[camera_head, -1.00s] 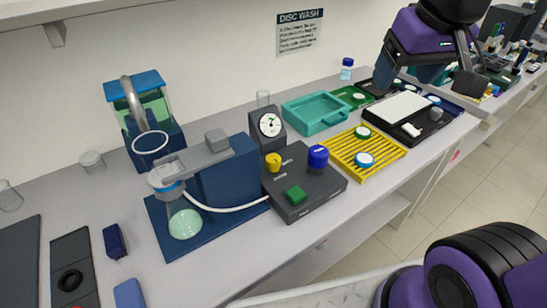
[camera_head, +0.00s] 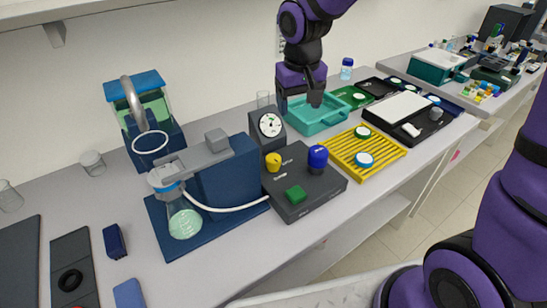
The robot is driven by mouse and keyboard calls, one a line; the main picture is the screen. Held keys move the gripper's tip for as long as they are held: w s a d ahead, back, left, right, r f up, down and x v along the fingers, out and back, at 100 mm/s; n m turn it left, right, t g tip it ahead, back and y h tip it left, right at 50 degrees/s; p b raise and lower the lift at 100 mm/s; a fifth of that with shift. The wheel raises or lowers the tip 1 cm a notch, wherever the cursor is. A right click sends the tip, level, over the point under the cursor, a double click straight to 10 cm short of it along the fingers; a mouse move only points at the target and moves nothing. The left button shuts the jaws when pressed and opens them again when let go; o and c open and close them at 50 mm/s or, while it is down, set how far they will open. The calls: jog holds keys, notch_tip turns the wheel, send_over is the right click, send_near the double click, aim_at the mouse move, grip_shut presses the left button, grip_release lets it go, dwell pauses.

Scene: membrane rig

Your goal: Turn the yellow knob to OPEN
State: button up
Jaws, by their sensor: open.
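The yellow knob (camera_head: 273,162) stands on the left rear of a dark grey control box (camera_head: 318,192), in front of the gauge. The small labels on the box are too small to read. My gripper (camera_head: 300,104) points down above the teal tray, behind and to the right of the yellow knob and apart from it. It is open, and nothing shows between its fingers.
A dial gauge (camera_head: 271,127) stands just behind the yellow knob. A flask (camera_head: 183,215) with a white hose sits on a blue stand at left. The teal tray (camera_head: 346,119) and yellow rack (camera_head: 398,150) lie to the right. Bare bench shows along the front.

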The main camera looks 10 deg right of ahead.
jog(key=g, duration=0.1)
send_near(273, 158)
jog(key=f, duration=1)
jog(key=shift+w+d, duration=0.1)
jog(key=shift+d, duration=0.1)
jog(key=shift+r, duration=0.1)
jog(key=c, duration=0.9)
